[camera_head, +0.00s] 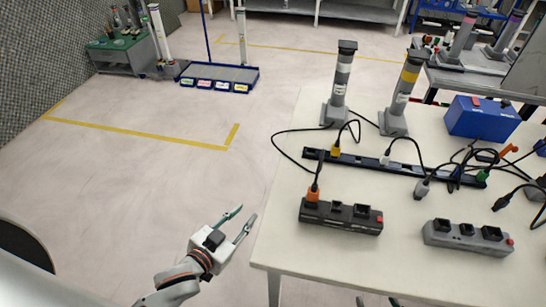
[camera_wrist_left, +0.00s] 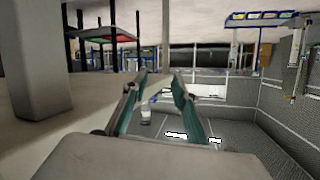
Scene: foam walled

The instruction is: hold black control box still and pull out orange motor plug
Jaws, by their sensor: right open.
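The black control box (camera_head: 342,217) lies near the front left of the white table, with a red button at its right end. The orange motor plug (camera_head: 313,194) stands in the box's left socket, with a black cable rising from it. My left gripper (camera_head: 248,217) is open and empty, off the table's left edge and left of the box. Its two spread fingers also show in the left wrist view (camera_wrist_left: 160,95), with nothing between them. Only the fingertips of my right gripper (camera_head: 377,301) show at the bottom edge, spread apart below the table's front edge.
A grey box (camera_head: 467,238) with sockets sits to the right. Behind are a black power strip (camera_head: 360,163) with several plugs and cables, two grey posts (camera_head: 341,85) (camera_head: 402,95) and a blue case (camera_head: 481,118). The table front-left of the black box is clear.

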